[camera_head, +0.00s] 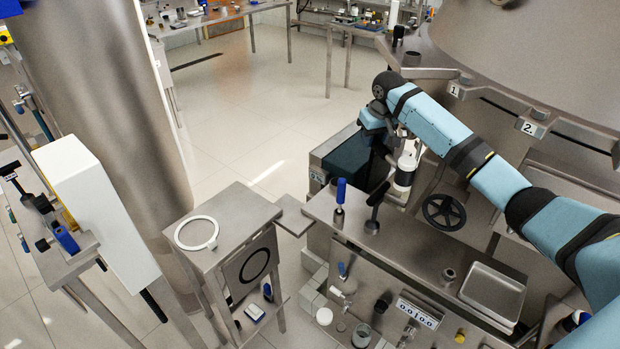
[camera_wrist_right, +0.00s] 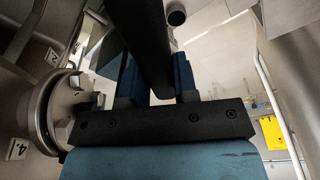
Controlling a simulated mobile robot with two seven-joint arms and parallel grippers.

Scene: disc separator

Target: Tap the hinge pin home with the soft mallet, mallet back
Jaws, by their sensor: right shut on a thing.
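My right gripper (camera_head: 380,142) is at the far side of the steel bench, beside the big vessel. In the right wrist view my right gripper (camera_wrist_right: 157,88) has its blue fingers shut on a long black bar (camera_wrist_right: 147,38). The bar looks like the soft mallet's handle and runs out past the top of the picture; I cannot make out its head. I cannot clearly tell the hinge pin in either view. A round metal flange (camera_wrist_right: 62,112) stands left of the gripper in the wrist view. My left gripper is not in view.
A steel bench (camera_head: 410,245) holds a blue-handled tool (camera_head: 340,193), a black-handled upright piece (camera_head: 375,205), a shallow tray (camera_head: 492,290) and, behind it, a black handwheel (camera_head: 443,212). A side stand (camera_head: 240,210) carries a white ring (camera_head: 197,233).

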